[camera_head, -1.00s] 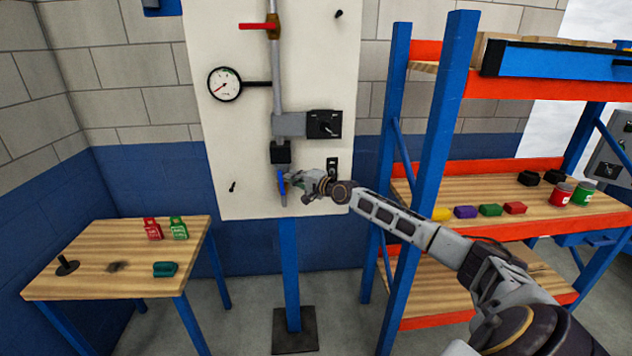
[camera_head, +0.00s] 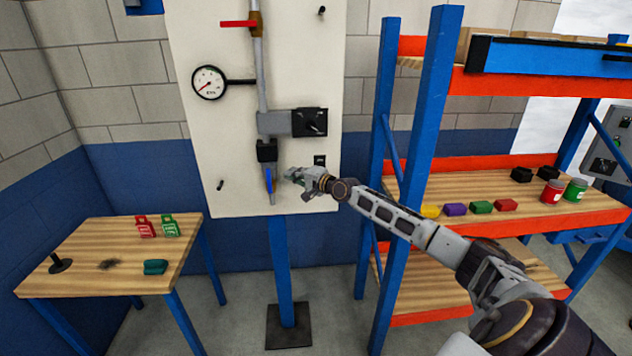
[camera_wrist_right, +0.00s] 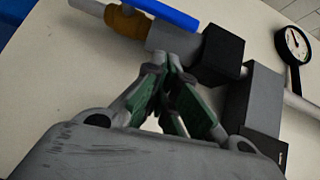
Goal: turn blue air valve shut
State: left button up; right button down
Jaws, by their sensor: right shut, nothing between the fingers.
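The blue air valve handle (camera_head: 268,180) hangs at the lower end of the grey pipe on the white panel. It points up and down, roughly in line with the pipe. In the right wrist view the blue handle (camera_wrist_right: 165,12) lies about parallel to the pipe, beside a brass valve body (camera_wrist_right: 125,22). My right gripper (camera_head: 288,175) is just right of the handle, with a small gap. Its green-padded fingertips (camera_wrist_right: 170,66) are together and empty. My left gripper is out of view.
A red lever (camera_head: 238,24) and a gauge (camera_head: 209,82) sit higher on the panel. A black switch box (camera_head: 311,122) is above my gripper. A blue and orange shelf (camera_head: 430,130) stands right, close to my forearm. A wooden table (camera_head: 85,240) stands left.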

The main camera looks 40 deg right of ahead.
jog(key=shift+a, duration=0.2)
jog(key=v, duration=0.9)
jog(key=shift+f, duration=0.15)
dwell(1.0)
jog(key=shift+s, duration=0.15)
dwell(0.5)
